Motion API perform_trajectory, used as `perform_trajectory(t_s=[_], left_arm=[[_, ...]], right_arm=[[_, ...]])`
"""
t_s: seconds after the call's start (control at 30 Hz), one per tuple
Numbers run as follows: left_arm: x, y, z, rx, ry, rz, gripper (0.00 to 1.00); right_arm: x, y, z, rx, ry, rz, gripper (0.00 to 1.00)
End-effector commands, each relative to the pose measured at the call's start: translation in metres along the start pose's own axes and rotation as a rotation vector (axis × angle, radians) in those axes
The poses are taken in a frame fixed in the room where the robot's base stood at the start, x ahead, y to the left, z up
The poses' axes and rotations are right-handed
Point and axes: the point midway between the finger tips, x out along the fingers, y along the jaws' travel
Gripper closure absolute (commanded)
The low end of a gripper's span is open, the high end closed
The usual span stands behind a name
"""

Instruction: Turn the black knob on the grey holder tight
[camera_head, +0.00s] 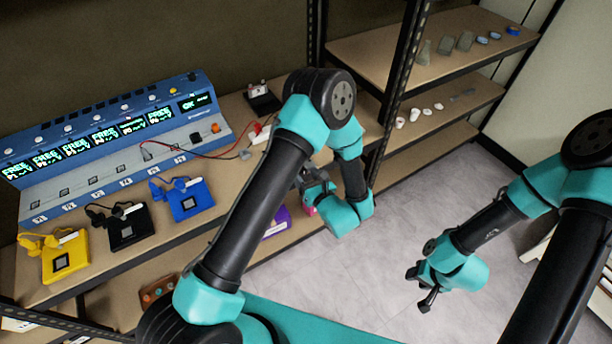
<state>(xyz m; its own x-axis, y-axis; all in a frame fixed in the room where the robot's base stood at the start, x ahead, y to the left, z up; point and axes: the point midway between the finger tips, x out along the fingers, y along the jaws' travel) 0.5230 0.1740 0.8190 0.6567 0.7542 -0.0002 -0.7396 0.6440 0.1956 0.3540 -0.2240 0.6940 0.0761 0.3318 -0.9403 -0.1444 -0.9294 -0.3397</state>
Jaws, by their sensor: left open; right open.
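I cannot make out a grey holder with a black knob for certain. A small black stand (262,98) with a pale upright part is at the back of the bench, left of my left arm's elbow. My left gripper (305,182) is at the bench's front edge, partly hidden behind my own forearm. It is open, and a pink object (310,207) shows close to it; I cannot tell whether they touch. My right gripper (424,288) is open and empty above the grey floor, well away from the bench.
A blue instrument (110,125) with lit displays stands along the bench. Yellow (82,264), black (116,240) and blue (172,206) plates with clips lie before it. Red and black leads run right. A purple box (277,222) sits below. Shelves (400,72) at right hold small items.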

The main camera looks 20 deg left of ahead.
Motion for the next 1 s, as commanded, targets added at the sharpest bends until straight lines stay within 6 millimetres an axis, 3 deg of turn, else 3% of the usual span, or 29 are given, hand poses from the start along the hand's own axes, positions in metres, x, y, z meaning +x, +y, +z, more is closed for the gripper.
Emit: perform_trajectory(t_s=[0.3,0.8,1.0], left_arm=[[0.0031,0.0,0.0001,0.0,0.0,0.0,0.42],[0.0028,0.0,0.0001,0.0,0.0,0.0,0.89],[0.0027,0.0,0.0001,0.005,0.0,0.0,0.91]], right_arm=[[0.0,0.0,0.0,0.0,0.0,0.0,0.57],[0.0,0.0,0.0,0.0,0.0,0.0,0.57],[0.0,0.0,0.0,0.0,0.0,0.0,0.57]])
